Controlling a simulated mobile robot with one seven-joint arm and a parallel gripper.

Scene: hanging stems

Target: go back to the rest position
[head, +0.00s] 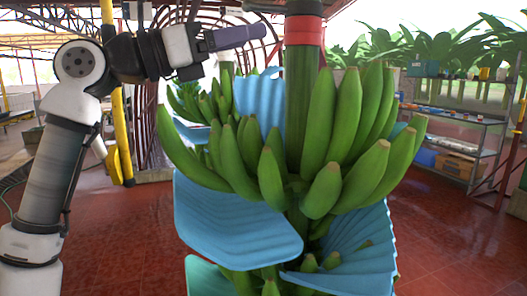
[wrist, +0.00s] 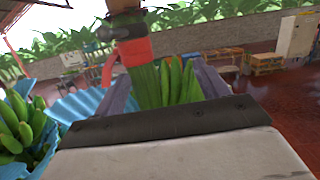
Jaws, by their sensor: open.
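My gripper (head: 258,34) is raised at the upper left in the head view, its fingers pointing right toward the hanging stem (head: 300,95). A red band (head: 303,32) wraps the stem near the fingertips; I cannot tell how large the gap is. In the wrist view the two fingers of my gripper (wrist: 163,72) stand apart with nothing held between them. The red band (wrist: 133,52) and green bananas (wrist: 178,84) show beyond them. In the head view, a large hand of green bananas (head: 330,150) surrounds the stem below the gripper.
Blue padding sheets (head: 235,218) sit under the bananas. Another bunch (head: 195,103) hangs behind, to the left. A yellow post (head: 122,120) stands behind my arm. A shelf rack (head: 450,120) is at the right. Red tiled floor (head: 440,250) is open at lower right.

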